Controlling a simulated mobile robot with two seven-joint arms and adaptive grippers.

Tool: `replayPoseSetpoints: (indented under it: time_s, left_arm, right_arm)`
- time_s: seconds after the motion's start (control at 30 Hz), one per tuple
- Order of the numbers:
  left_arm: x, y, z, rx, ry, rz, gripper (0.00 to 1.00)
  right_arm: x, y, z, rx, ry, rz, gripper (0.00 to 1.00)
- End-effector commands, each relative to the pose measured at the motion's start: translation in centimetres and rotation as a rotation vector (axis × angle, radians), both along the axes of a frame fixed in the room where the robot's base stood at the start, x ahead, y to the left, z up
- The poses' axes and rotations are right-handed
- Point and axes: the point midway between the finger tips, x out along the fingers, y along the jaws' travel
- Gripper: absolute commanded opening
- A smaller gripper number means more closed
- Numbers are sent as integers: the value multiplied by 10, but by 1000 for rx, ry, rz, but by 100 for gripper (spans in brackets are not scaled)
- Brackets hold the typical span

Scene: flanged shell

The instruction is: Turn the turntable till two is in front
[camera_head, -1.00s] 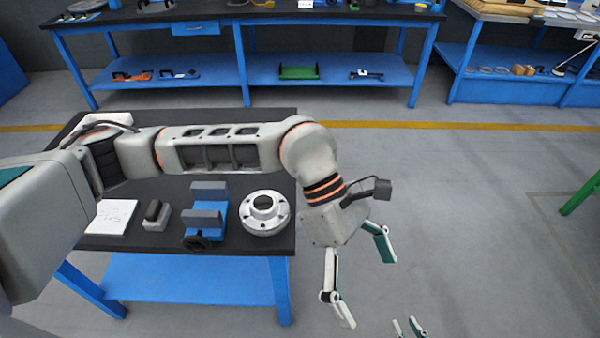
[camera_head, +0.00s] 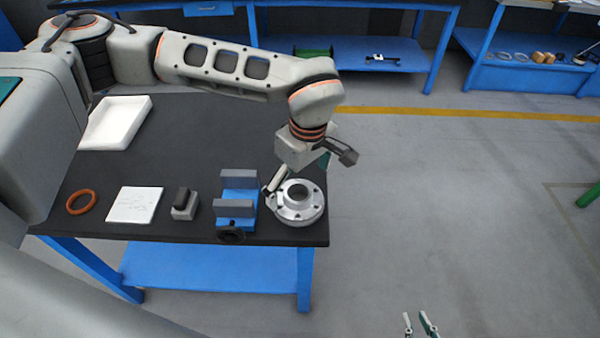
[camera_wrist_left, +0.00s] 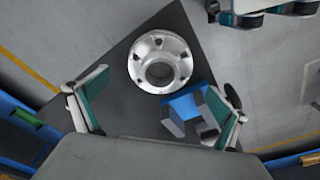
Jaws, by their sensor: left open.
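A round silver flanged shell (camera_head: 299,205) with bolt holes and a raised hub lies at the front right corner of the dark table. It also shows in the left wrist view (camera_wrist_left: 160,64). I cannot make out a separate turntable under it, nor any number. My left gripper (camera_head: 298,178) is over the shell's far side in the head view, partly hidden by its wrist. My right gripper (camera_head: 418,324) is at the bottom of the head view, fingers apart and empty, away from the table.
A blue vise with grey jaws (camera_head: 237,203) stands just left of the shell. Further left are a small grey block with a black top (camera_head: 185,204), a white card (camera_head: 135,204), an orange ring (camera_head: 81,202) and a white tray (camera_head: 116,122). The table's middle is clear.

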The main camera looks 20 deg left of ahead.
Motion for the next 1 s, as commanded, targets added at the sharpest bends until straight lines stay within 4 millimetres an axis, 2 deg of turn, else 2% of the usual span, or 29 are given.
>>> replayPoseSetpoints:
  time_s: [0.1, 0.3, 0.63, 0.67, 1.0]
  left_arm:
    - [0, 2, -18, 0, 3, 1, 100]
    - [2, 4, -35, -1, 2, 1, 100]
    - [2, 4, -39, -1, 0, 1, 100]
    - [2, 4, -39, -1, 0, 1, 97]
    - [2, 4, -41, 0, 1, 0, 9]
  right_arm:
    - [0, 0, -1, 0, 1, 0, 21]
    - [0, 0, -1, 0, 1, 0, 21]
    - [0, 0, -1, 0, 1, 0, 21]
    - [0, 0, -1, 0, 1, 0, 21]
    - [-1, 1, -1, 1, 1, 0, 21]
